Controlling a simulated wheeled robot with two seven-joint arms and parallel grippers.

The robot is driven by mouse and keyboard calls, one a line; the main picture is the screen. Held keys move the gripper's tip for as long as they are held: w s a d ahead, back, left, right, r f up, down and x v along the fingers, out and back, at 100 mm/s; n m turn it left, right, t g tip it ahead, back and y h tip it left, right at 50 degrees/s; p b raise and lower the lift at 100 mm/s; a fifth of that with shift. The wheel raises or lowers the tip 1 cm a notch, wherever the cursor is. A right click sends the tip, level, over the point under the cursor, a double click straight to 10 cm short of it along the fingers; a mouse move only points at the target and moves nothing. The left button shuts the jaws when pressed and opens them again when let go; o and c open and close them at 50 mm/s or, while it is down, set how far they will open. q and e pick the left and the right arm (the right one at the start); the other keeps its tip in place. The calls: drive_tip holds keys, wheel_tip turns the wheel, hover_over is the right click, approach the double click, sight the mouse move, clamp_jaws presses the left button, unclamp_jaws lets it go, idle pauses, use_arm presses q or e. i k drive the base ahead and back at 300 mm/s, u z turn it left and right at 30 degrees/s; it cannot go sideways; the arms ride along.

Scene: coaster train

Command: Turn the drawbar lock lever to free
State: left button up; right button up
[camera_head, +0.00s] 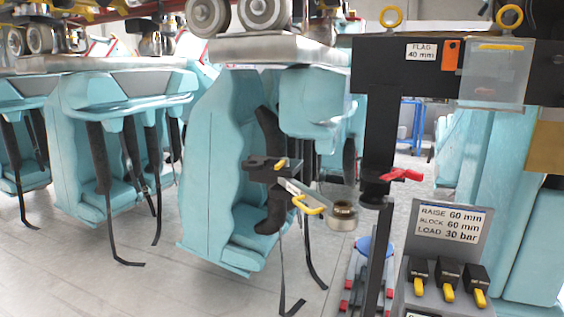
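A pale metal drawbar (318,200) sticks out from a dark bracket (262,163) below the coaster car, in the middle of the view. Its near end has a round metal eye (342,215). A small yellow lever (281,163) sits on the bracket, and a yellow loop handle (308,206) is on the bar. A red lever (401,174) sticks out at the black post to the right. I cannot tell which one is the drawbar lock lever, nor read its marking. Neither of my grippers is in view.
Teal seats hang under the car (275,50). A black post (381,140) and frame with yellow rings stand right of the drawbar. A grey control box (446,240) with yellow-tipped switches stands front right. Left floor (120,285) is mostly clear, with straps hanging above it.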

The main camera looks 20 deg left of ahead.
sight(284, 162)
drive_tip(key=u, duration=2.25)
drive_tip(key=i, duration=1.8)
drive_tip(key=z, duration=2)
